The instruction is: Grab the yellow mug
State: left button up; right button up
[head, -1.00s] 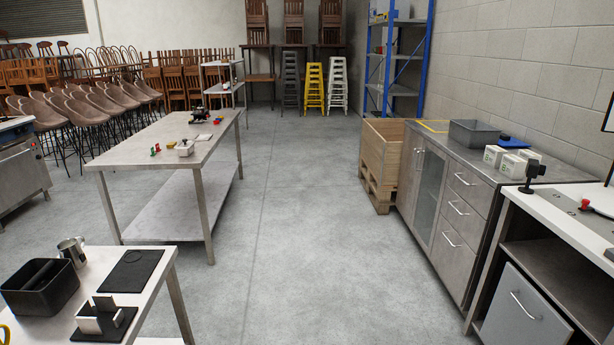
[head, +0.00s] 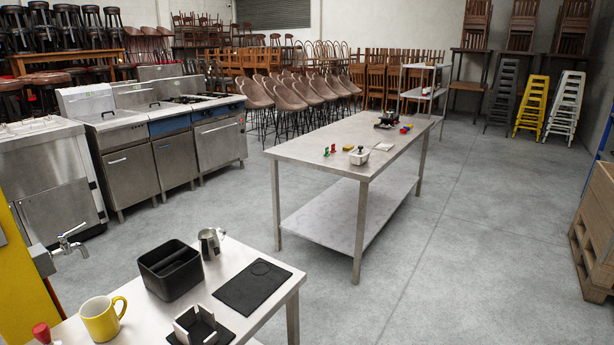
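The yellow mug (head: 101,319) stands upright on the near steel table (head: 259,323) at the lower left of the head view. Its outside is yellow and its inside is white. Its handle points right. A red-topped object stands just left of it, partly cut off by the frame's bottom edge. Neither of my grippers is in view.
Right of the mug are a black bin (head: 170,270), a metal pitcher (head: 210,243), a black mat (head: 253,284) and a white holder (head: 199,325). A long steel table (head: 330,146) stands beyond.

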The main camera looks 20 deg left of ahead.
aim_at(108, 316)
jog(key=i+l+u, duration=0.1)
jog(key=i+u, duration=0.15)
jog(key=u, duration=0.15)
jog(key=i+l+u, duration=0.2)
jog(key=u, duration=0.25)
jog(key=i+l+u, duration=0.25)
jog(key=u, duration=0.15)
